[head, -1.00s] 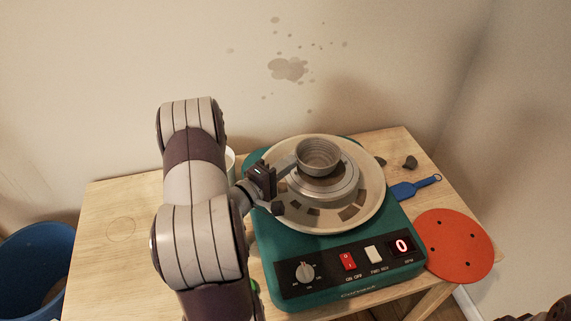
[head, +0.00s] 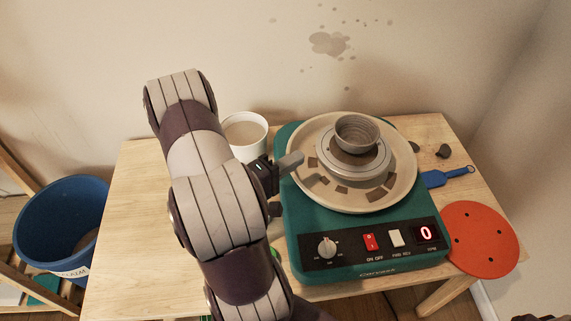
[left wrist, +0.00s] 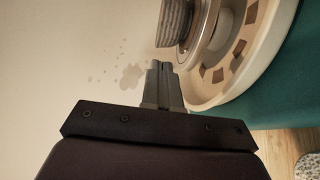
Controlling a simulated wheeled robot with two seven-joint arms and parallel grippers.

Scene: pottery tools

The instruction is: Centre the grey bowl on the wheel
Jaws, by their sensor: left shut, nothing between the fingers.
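The grey bowl (head: 357,133) stands upright on the round grey wheel head (head: 325,160) of the teal pottery wheel. It looks set toward the back of the wheel head, with a brown patch of surface bare in front of it. My left gripper (head: 292,160) is shut and empty, over the left rim of the splash pan, with a clear gap to the bowl. In the left wrist view the shut fingers (left wrist: 160,68) point toward the bowl (left wrist: 173,22), which is partly cut off by the top edge. My right gripper is not in view.
The beige splash pan (head: 401,185) surrounds the wheel head. A white cup (head: 246,132) stands behind my left forearm. A blue tool (head: 440,178), dark lumps and a red disc (head: 482,240) lie at the right. A blue bucket (head: 60,235) stands at the left.

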